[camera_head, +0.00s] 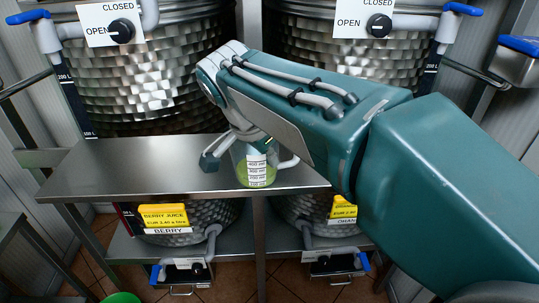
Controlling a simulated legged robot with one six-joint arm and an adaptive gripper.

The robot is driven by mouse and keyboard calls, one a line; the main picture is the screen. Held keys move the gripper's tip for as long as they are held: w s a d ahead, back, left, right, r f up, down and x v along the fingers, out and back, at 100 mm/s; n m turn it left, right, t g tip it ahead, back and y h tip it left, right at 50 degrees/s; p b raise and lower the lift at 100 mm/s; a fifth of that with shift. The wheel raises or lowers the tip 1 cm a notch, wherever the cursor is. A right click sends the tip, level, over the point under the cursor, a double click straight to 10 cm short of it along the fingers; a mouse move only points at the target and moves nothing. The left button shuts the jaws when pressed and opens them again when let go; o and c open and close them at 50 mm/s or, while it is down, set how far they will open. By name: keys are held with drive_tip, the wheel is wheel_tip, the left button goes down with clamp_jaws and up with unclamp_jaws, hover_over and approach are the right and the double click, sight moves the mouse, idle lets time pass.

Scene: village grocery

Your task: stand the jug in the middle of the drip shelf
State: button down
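The jug (256,172) is clear, with a white measuring scale, a pale handle on its right and green in its lower part. It looks upright, at the right part of a flat steel shelf (120,175), near its front edge. I cannot tell whether it touches the shelf. This shelf may be the drip shelf; no label shows it. My gripper (228,160) comes down from above at the jug's left and upper side. One dark fingertip shows left of the jug. The other finger is hidden, so its grip on the jug is unclear.
Two large steel tanks (155,75) with OPEN/CLOSED dials (121,31) and blue-handled taps stand behind. Below the shelf are tanks with yellow price signs, one for berry juice (163,216), and low taps. The shelf's left part is clear. A green round thing (121,298) shows at the bottom.

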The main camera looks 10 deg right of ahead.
drive_tip(key=c, duration=0.8)
unclamp_jaws()
drive_tip(key=shift+d, duration=0.15)
drive_tip(key=v, duration=1.2)
drive_tip(key=s+d+f+n+t+y, duration=0.1)
drive_tip(key=s+d+f+n, duration=0.4)
drive_tip(key=f, duration=0.5)
drive_tip(key=s+d+f+n+t+y, duration=0.1)
drive_tip(key=s+d+f+n+y, duration=0.1)
drive_tip(key=s+d+f+n, duration=0.4)
wheel_tip(320, 180, down, 4)
drive_tip(key=s+d, duration=0.1)
drive_tip(key=d, duration=0.2)
drive_tip(key=shift+s+t+y, duration=0.3)
drive_tip(key=shift+s+t, duration=0.05)
drive_tip(key=shift+t, duration=0.05)
drive_tip(key=shift+r, duration=0.15)
